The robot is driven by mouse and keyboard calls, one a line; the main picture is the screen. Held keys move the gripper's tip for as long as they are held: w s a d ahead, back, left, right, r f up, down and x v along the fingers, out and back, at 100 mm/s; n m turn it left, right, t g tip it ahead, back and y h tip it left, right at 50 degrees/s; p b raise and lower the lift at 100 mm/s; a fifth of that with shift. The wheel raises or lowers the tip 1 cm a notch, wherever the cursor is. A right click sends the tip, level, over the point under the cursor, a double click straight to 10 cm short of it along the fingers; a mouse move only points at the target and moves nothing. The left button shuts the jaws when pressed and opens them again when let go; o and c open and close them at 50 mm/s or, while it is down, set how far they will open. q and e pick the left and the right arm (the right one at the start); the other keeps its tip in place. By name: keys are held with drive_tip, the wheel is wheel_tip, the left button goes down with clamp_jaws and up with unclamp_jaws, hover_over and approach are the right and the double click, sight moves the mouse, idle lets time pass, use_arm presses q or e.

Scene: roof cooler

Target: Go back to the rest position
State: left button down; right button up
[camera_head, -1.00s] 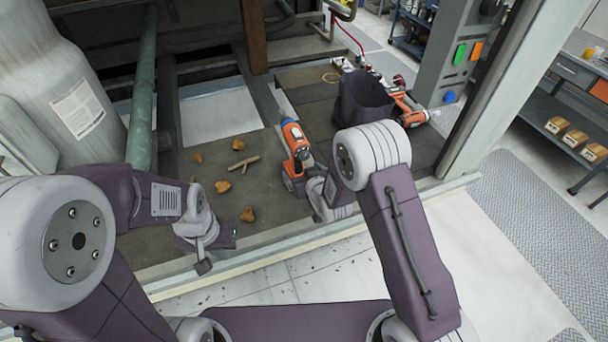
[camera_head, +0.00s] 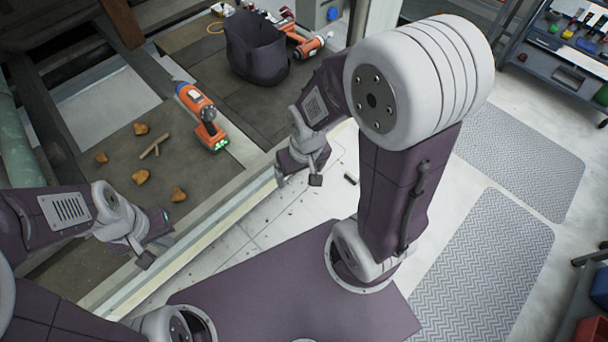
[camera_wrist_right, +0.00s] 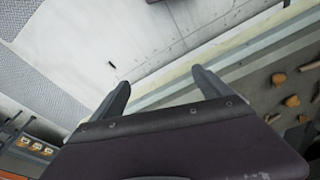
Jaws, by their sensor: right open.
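My right gripper (camera_head: 303,172) hangs above the pale floor just outside the platform edge, apart from the orange drill. In the right wrist view its two fingers (camera_wrist_right: 160,88) are spread with nothing between them. My left gripper (camera_head: 152,243) is near the platform's front edge at the lower left. Its fingers are too small and turned to tell whether they are open; I see nothing held there. The orange cordless drill (camera_head: 196,102) rests on the dark platform, with green lights at its base.
A dark open bag (camera_head: 257,52) and another orange tool (camera_head: 311,45) are on the platform behind. Several brown pieces (camera_head: 141,177) and a forked twig (camera_head: 154,146) lie left of the drill. Grey mats (camera_head: 490,260) cover floor at the right. A small black object (camera_head: 351,179) lies on the floor.

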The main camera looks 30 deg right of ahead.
drive_tip(key=shift+s+d+r+g, duration=0.15)
drive_tip(key=shift+s+g, duration=0.25)
drive_tip(key=shift+s, duration=0.5)
idle(0.6)
